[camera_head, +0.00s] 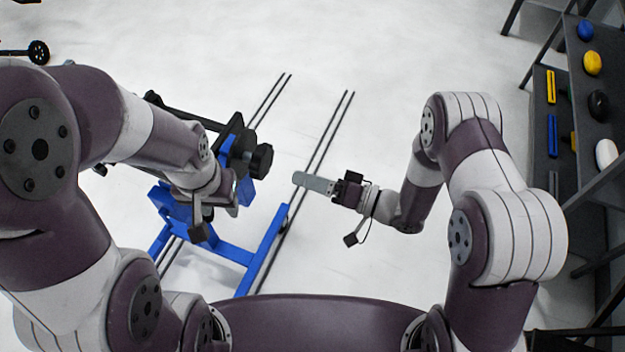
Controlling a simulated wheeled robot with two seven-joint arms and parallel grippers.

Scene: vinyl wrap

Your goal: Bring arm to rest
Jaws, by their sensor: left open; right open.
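My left arm reaches in from the left, and its gripper (238,192) is at the upper part of a blue stand (225,247). Its fingers are partly hidden by the wrist and overlap the stand, so I cannot tell whether they touch it. The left gripper is open. My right gripper (303,181) is open and empty, with its grey fingers pointing left above the white floor between the stand and my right forearm. The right arm is bent at the elbow on the right side.
The blue stand carries a black clamp with a round black knob (260,161). Dark rails (325,135) run along the floor. A dark shelf rack (588,95) at the right holds blue, yellow, black and white rounded items and upright tools. The floor (420,50) at the back is clear.

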